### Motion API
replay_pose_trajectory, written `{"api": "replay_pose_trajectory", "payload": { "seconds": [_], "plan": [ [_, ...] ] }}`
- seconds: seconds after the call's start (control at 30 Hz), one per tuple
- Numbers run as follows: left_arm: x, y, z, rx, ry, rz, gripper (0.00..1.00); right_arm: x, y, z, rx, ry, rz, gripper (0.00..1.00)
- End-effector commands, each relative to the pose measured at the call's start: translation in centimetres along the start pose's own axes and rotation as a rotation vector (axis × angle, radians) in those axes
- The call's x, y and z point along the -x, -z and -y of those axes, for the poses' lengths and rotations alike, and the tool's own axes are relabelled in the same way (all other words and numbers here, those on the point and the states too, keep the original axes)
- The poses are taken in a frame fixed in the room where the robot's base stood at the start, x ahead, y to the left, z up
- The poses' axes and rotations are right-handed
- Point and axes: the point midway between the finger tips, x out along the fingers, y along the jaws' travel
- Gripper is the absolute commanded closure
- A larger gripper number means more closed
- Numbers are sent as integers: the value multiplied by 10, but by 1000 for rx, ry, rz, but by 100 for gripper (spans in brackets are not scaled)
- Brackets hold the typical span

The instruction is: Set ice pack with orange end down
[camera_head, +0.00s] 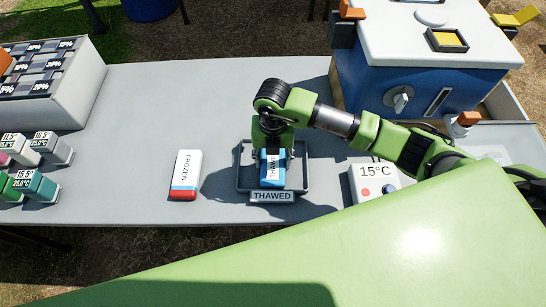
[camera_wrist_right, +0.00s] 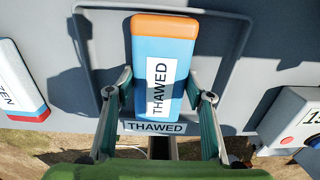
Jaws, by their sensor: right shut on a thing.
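The ice pack with the orange end (camera_wrist_right: 163,75) is blue with a white label reading THAWED; its orange end points away from the gripper in the right wrist view. My right gripper (camera_wrist_right: 160,90) is shut on this pack, one finger at each long side; in the head view the gripper (camera_head: 272,155) comes down from above. My left gripper is not in view.
A white FROZEN pack with a red end (camera_head: 185,175) lies left of the tray. A 15°C meter box (camera_head: 374,182) stands right of it. A blue cooler (camera_head: 420,85) is behind on the right; several sample bottles (camera_head: 35,187) stand far left. The table's back middle is clear.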

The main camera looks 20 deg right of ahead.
Motion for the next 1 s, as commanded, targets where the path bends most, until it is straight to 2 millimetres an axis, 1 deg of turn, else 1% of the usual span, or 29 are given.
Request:
{"api": "replay_pose_trajectory", "payload": {
  "seconds": [0.13,0.27,0.3,0.33,0.37,0.67,0.77,0.87,1.0],
  "plan": [
    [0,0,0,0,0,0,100,1,0,-1,0,-2,2,82],
    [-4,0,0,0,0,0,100,-3,0,0,0,-1,2,82],
    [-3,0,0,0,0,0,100,-3,0,0,0,-1,1,47],
    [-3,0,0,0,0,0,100,-3,0,0,0,-1,1,39],
    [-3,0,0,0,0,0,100,-2,0,0,0,-1,1,35],
    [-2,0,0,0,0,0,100,-2,0,0,0,0,1,35],
    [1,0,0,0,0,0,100,2,0,0,0,-1,1,35],
    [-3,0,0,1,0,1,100,12,-2,-1,0,-4,5,35],
    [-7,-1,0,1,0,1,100,40,-2,-1,2,-5,6,35]
  ]
}}
